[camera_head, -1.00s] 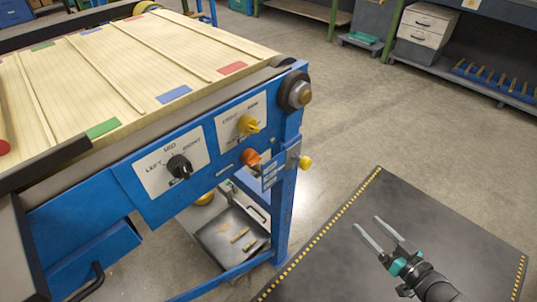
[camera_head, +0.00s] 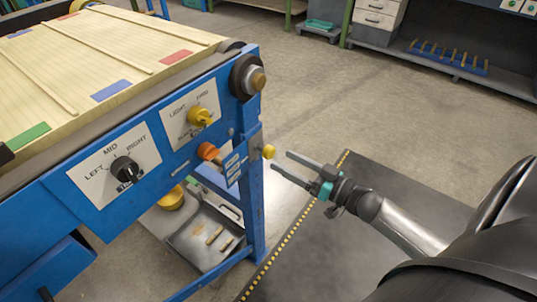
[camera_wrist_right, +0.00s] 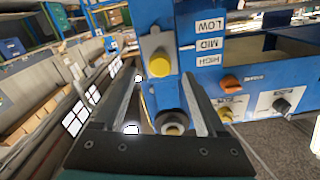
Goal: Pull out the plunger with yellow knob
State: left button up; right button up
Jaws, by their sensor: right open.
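The plunger's yellow knob (camera_head: 268,151) sticks out to the right from a bracket on the blue machine's corner post. In the right wrist view the yellow knob (camera_wrist_right: 159,64) shows ahead of my fingers, on a grey mount beside a LOW, MID, HIGH label plate (camera_wrist_right: 209,43). My right gripper (camera_head: 289,166) is open and empty, a little to the right of the knob and apart from it. In the right wrist view my right gripper (camera_wrist_right: 160,95) has its two fingers spread to either side below the knob. My left gripper is out of view.
The blue machine frame (camera_head: 80,190) carries a black selector dial (camera_head: 125,170), a yellow dial (camera_head: 201,117) and an orange knob (camera_head: 207,151). A metal roller end (camera_head: 250,80) sits above the bracket. A grey tray (camera_head: 208,238) lies below.

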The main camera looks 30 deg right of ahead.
aim_at(272, 155)
jog(key=b+x, duration=0.1)
jog(key=x, duration=0.3)
jog(key=shift+w+a, duration=0.1)
jog(key=shift+w, duration=0.2)
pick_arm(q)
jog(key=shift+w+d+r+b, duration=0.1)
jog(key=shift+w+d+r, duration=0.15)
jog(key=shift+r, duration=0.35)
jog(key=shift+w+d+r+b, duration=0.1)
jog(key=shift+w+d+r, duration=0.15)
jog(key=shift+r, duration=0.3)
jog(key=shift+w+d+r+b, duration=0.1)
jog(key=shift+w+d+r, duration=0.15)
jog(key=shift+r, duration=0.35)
pick_arm(e)
jog(key=shift+x, duration=0.75)
grip_shut()
